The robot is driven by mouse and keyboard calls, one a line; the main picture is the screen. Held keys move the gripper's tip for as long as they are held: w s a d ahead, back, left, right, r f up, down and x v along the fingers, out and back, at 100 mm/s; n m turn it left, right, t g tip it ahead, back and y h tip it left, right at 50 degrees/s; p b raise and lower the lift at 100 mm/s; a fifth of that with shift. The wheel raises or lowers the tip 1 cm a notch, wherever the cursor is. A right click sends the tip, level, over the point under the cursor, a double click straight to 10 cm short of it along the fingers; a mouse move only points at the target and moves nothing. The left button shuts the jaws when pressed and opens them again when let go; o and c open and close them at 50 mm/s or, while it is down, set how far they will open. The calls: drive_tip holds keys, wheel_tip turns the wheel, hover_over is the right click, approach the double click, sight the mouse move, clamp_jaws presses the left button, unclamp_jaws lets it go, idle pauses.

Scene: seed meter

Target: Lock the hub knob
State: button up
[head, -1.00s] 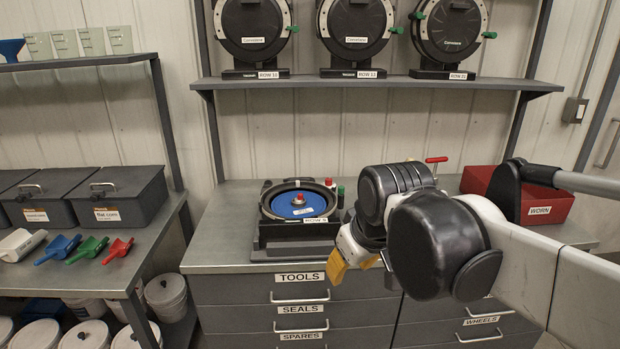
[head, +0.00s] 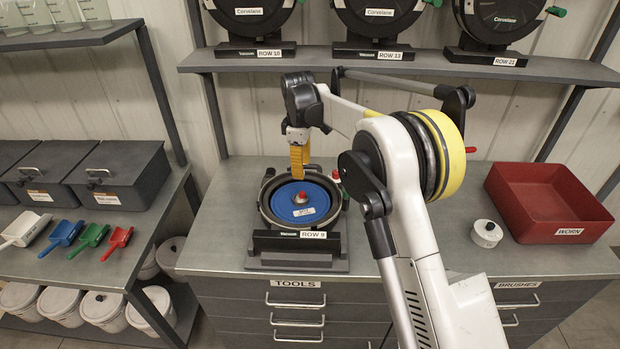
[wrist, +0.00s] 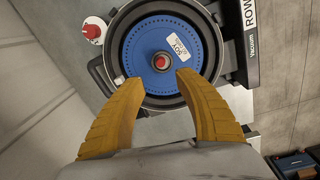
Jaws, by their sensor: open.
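The hub knob (head: 301,197) is a small red and metal knob at the centre of a blue seed disc (head: 287,214). It also shows in the wrist view (wrist: 161,62). The disc lies in a round black seed meter (head: 264,208) on a stand labelled ROW 9. My gripper (head: 298,174) has yellow fingers and points down over the far part of the meter. In the wrist view my gripper (wrist: 159,82) is open and empty. Its fingertips lie on either side of the knob, short of it, and the knob stands clear of them.
A red-topped item (wrist: 93,31) stands beside the meter. A white lidded pot (head: 486,233) and a red bin labelled WORN (head: 546,205) are on the right of the bench. A shelf (head: 420,64) with several meters hangs behind my arm.

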sight(302, 192)
drive_tip(key=f+b, duration=0.1)
drive_tip(key=f, duration=0.9)
drive_tip(key=shift+w+f+b, duration=0.2)
drive_tip(key=shift+f+b, duration=0.2)
clamp_jaws()
